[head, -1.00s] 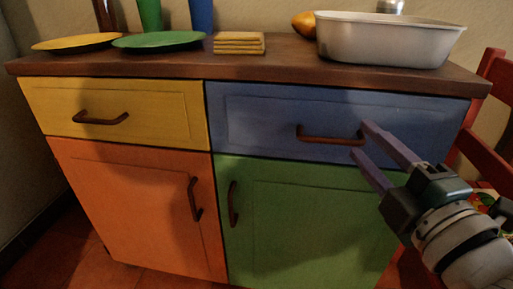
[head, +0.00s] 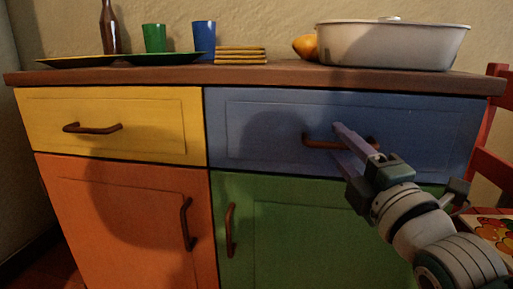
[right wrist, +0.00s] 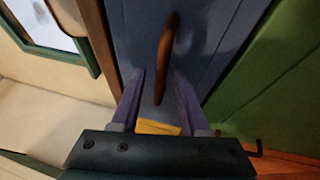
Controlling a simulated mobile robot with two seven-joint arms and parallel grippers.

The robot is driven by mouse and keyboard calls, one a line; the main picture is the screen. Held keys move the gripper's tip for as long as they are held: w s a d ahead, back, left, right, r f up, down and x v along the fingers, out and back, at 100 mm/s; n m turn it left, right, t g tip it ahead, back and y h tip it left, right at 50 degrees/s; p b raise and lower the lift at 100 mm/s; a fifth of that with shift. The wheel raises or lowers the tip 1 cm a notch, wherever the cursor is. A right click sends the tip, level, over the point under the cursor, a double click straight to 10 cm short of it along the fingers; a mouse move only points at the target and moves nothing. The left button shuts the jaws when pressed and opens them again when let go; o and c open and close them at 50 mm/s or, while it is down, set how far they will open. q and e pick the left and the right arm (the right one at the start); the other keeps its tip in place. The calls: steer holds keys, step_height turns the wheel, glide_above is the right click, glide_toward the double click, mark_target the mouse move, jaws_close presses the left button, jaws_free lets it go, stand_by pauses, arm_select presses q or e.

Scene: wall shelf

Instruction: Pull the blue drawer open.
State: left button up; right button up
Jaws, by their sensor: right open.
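The blue drawer (head: 420,125) is at the upper right of the cabinet in the head view, its front flush with the cabinet. Its brown bar handle (head: 318,143) runs sideways. My right gripper (head: 338,138) is open, its purple fingers reaching to the handle and partly covering it. In the right wrist view the blue front (right wrist: 215,30) is ahead, and the handle (right wrist: 167,45) lines up with the gap between the open fingers (right wrist: 159,74). I cannot tell whether the fingers touch it. My left gripper is not in view.
A yellow drawer (head: 150,110) is to the left. Orange (head: 110,215) and green (head: 300,230) doors are below. The wooden top (head: 150,75) bears a grey tub (head: 390,45), cups, plates and a bottle. A red chair (head: 485,155) stands close on the right.

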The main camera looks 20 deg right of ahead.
steer(key=shift+w, duration=0.25)
jaws_close()
stand_by(1.4)
